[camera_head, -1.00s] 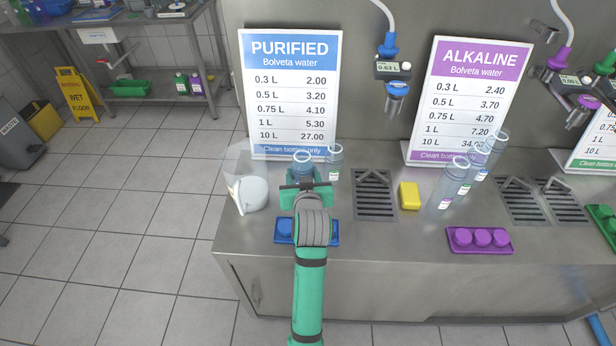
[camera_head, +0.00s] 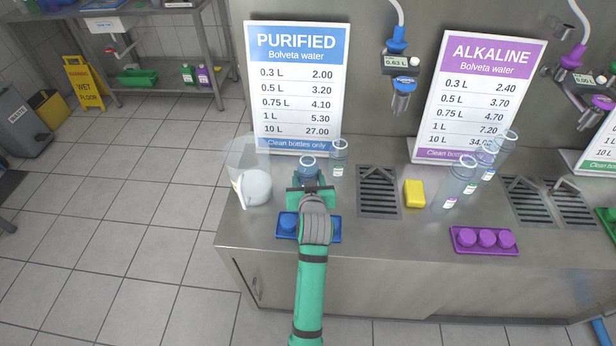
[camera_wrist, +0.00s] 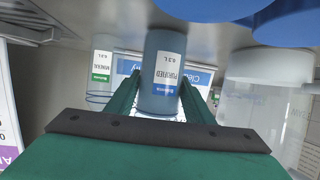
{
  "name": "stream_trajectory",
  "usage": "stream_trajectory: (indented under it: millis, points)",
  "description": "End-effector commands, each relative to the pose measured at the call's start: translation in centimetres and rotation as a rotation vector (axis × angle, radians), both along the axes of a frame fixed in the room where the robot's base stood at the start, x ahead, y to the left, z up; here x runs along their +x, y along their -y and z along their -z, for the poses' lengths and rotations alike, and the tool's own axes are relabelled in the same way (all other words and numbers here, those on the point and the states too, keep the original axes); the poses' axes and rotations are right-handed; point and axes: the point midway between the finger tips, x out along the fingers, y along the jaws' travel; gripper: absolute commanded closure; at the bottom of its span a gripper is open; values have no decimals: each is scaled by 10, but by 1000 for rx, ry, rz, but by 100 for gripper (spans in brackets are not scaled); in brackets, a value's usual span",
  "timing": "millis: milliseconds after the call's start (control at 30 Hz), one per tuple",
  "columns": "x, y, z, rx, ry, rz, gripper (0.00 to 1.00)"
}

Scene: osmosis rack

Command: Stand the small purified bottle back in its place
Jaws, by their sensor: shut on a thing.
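The small purified bottle is blue-tinted, with a white "PURIFIED 0.3 L" label. In the wrist view the bottle (camera_wrist: 168,95) stands between my two green fingers, and my gripper (camera_wrist: 162,105) is shut on it. The wrist picture is upside down. In the head view the bottle's neck and shoulder (camera_head: 308,168) show just beyond my gripper (camera_head: 311,190); my gripper hides its lower part. The bottle looks about upright. I cannot tell whether its base touches the counter. It is in front of the purified price sign (camera_head: 296,85).
A "MINERAL" bottle (camera_head: 339,158) stands close behind, to the right. A clear jug (camera_head: 248,170) with a white thing inside is close on the left. A blue cap tray (camera_head: 332,232) lies under my arm. A drain grate (camera_head: 378,190) and yellow sponge (camera_head: 414,194) are right.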

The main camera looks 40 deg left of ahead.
Motion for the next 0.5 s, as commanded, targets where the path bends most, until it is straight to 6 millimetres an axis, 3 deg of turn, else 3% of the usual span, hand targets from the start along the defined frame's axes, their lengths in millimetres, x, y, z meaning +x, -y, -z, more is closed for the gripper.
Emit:
stream_trajectory:
  millis: [33,67,133,500]
  points:
    - [0,0,1,1,1,0,89]
    - [0,0,2,-1,-1,0,48]
    - [0,0,2,-1,-1,0,34]
    - [0,1,-2,1,1,0,34]
